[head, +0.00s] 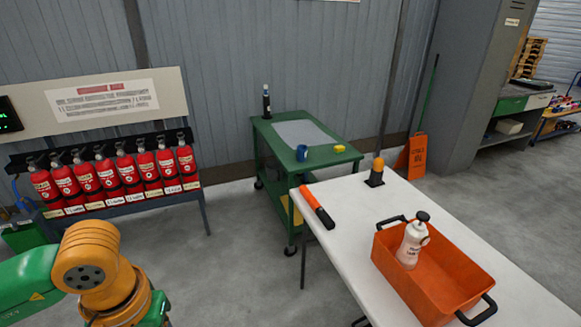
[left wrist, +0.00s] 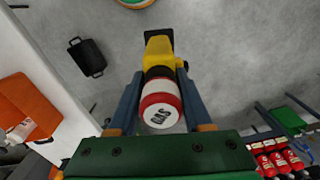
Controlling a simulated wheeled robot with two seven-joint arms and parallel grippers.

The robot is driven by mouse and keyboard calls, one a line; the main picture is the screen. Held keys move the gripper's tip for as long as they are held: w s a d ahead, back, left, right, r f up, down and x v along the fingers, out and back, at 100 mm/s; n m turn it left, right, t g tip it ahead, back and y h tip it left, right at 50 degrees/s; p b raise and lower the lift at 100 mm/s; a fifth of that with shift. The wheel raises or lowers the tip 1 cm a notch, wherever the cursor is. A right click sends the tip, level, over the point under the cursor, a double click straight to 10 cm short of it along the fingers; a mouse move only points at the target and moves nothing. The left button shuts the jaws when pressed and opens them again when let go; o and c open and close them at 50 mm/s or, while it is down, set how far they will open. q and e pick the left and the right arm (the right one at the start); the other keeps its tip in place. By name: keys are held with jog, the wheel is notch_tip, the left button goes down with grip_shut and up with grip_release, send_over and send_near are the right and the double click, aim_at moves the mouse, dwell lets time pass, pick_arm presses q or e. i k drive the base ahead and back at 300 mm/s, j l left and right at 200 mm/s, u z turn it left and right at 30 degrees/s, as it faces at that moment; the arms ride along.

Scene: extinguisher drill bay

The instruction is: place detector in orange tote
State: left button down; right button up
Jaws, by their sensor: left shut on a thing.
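My left gripper (left wrist: 160,82) is shut on a yellow and black device with a red-and-white end marked "GAS", which looks like the detector (left wrist: 160,105). It is held over the grey floor in the left wrist view. In the head view only my left arm shows, at the lower left; its gripper and the detector are out of frame. The orange tote (head: 399,271) stands on the white table at the right, open at the top, with black handles. A white bottle with a dark cap (head: 412,243) stands in it. My right gripper is not in view.
The white table (head: 347,222) also holds an orange-and-black tool (head: 318,208) and a dark stand with an orange-topped item (head: 376,173). A green cart (head: 283,152) stands behind. Red extinguishers (head: 105,172) line a rack at the left. Floor between rack and table is clear.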

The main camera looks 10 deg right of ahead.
aim_at(435, 296)
jog(key=i+z, duration=0.2)
jog(key=z, duration=0.25)
jog(key=i+j+z, duration=0.15)
jog(key=z, duration=0.3)
jog(key=i+j+z, duration=0.2)
jog(key=z, duration=0.25)
jog(key=i+j+z, duration=0.2)
jog(key=z, duration=0.25)
jog(key=i+j+z, duration=0.15)
jog(key=z, duration=0.25)
jog(key=i+j+z, duration=0.25)
jog(key=z, duration=0.15)
jog(key=i, duration=0.35)
